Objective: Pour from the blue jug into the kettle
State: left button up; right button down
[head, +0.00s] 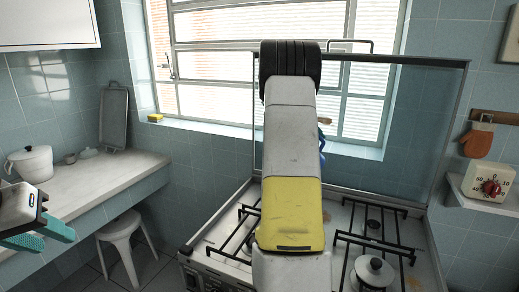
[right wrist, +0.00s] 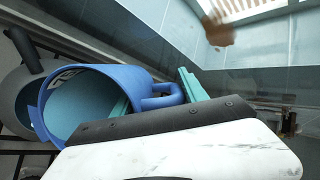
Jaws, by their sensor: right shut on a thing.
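The blue jug (right wrist: 95,95) is in my right gripper (right wrist: 155,97), shown in the right wrist view with its open mouth and its handle towards the right. One teal finger shows beside the handle and another at the mouth. A grey rounded vessel with a dark handle (right wrist: 28,100), probably the kettle, is partly hidden behind the jug in the wrist view. My left gripper (head: 40,236) is open and empty at the left edge.
A gas stove (head: 225,248) with black grates lies under my right arm. Another white pot (head: 30,163) stands on the left counter (head: 110,178). A white stool (head: 121,228) is below it.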

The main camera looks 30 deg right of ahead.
jog(key=shift+w+a+r+g+h, duration=0.15)
jog(key=shift+a+r+g+h, duration=0.2)
jog(key=shift+h, duration=0.55)
dwell(7.1)
